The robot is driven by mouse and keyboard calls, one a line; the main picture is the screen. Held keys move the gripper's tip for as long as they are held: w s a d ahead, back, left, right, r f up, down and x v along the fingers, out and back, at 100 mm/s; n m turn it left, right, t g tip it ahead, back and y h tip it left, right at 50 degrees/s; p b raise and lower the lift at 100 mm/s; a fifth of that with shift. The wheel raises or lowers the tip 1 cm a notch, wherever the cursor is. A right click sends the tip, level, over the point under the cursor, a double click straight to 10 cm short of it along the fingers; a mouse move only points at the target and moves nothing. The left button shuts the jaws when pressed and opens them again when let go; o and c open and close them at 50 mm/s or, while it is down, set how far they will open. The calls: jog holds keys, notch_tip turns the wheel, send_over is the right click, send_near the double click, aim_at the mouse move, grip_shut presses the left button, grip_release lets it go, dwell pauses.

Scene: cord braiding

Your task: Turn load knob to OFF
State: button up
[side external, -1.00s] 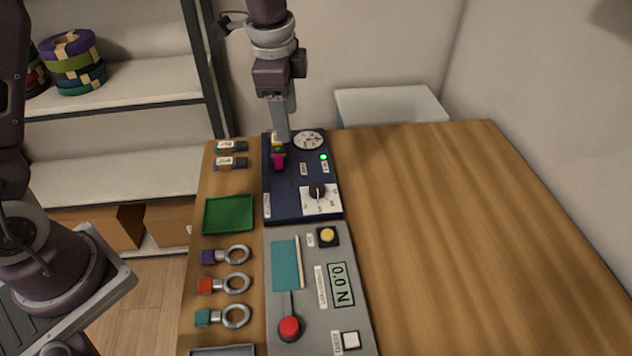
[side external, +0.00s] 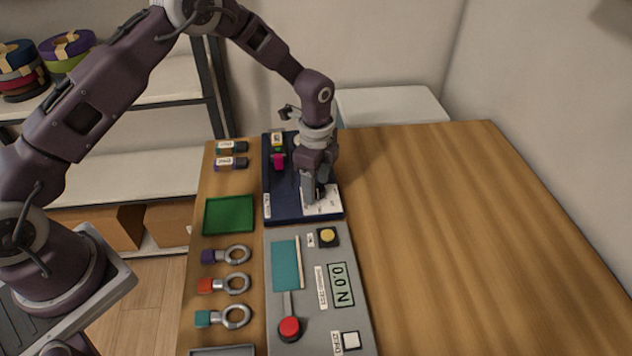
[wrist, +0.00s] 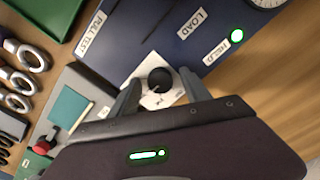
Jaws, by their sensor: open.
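The black load knob (wrist: 160,79) sits on a white label plate (side external: 328,204) on the dark blue panel (side external: 283,207). My gripper (wrist: 161,84) is open, and in the wrist view its fingers stand on either side of the knob. Whether they touch it I cannot tell. In the side view my gripper (side external: 314,197) is low over the plate and hides most of the knob. The knob's pointer and its marked positions cannot be read now. The panel's "LOAD" label (wrist: 191,23) shows, and the green lamp (wrist: 237,36) beside "HELD" is lit.
A grey tester (side external: 318,262) reading 0.0 N, with a red-knobbed lever (side external: 289,328), lies in front of the panel. A green tray (side external: 229,214), several ringed pieces and two small labelled cylinders lie to the left. The wooden table (side external: 450,230) is clear to the right.

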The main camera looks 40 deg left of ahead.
grip_shut()
jog(key=shift+n, duration=0.4)
jog(key=n, duration=0.3)
jog(key=shift+n, duration=0.4)
jog(key=n, duration=0.4)
jog(key=shift+d+r+n, duration=0.1)
jog(key=shift+n, duration=0.2)
jog(key=n, duration=0.8)
jog(key=shift+n, duration=0.3)
